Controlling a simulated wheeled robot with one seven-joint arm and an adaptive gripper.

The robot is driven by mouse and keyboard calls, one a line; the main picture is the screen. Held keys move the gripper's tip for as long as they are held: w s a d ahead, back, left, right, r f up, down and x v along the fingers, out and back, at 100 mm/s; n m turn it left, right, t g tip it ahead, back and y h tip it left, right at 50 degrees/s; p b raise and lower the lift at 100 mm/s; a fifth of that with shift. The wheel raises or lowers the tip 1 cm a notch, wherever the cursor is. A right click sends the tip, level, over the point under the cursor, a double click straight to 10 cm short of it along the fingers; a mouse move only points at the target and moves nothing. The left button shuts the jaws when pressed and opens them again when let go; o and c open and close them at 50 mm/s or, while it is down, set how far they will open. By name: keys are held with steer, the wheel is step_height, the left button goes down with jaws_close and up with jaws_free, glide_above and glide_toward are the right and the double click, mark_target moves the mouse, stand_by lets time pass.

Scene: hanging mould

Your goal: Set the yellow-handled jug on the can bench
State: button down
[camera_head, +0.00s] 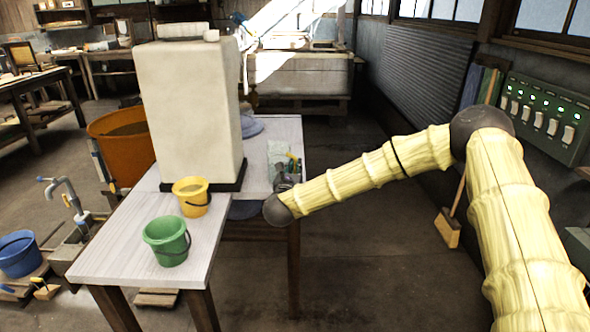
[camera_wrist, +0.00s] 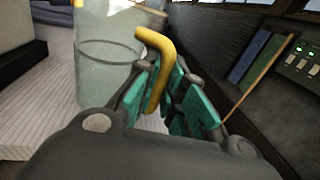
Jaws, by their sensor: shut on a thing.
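In the wrist view a pale, see-through jug (camera_wrist: 103,65) stands upright on the slatted white bench top, with a yellow handle (camera_wrist: 155,45) on its right side. My gripper (camera_wrist: 168,95), with green finger pads, is around the handle and shut on it. In the head view my gripper (camera_head: 287,178) is at the right edge of the white bench (camera_head: 100,262), partly hidden by my arm. The jug (camera_head: 277,152) shows faintly beside it there. No cans can be made out, so I cannot tell whether this is the can bench.
A tall cream block (camera_head: 190,110) on a dark base stands left of the jug. A yellow bucket (camera_head: 191,196) and a green bucket (camera_head: 167,241) stand on the near bench top. A switch panel (camera_head: 545,118) and a broom (camera_head: 449,225) are at the right wall. The floor right of the bench is clear.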

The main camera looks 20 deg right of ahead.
steer(key=shift+f, duration=0.15)
steer(key=c, duration=1.5)
jaws_free()
steer(key=shift+r, duration=0.25)
steer(key=v, duration=1.2)
steer(key=shift+f, duration=0.1)
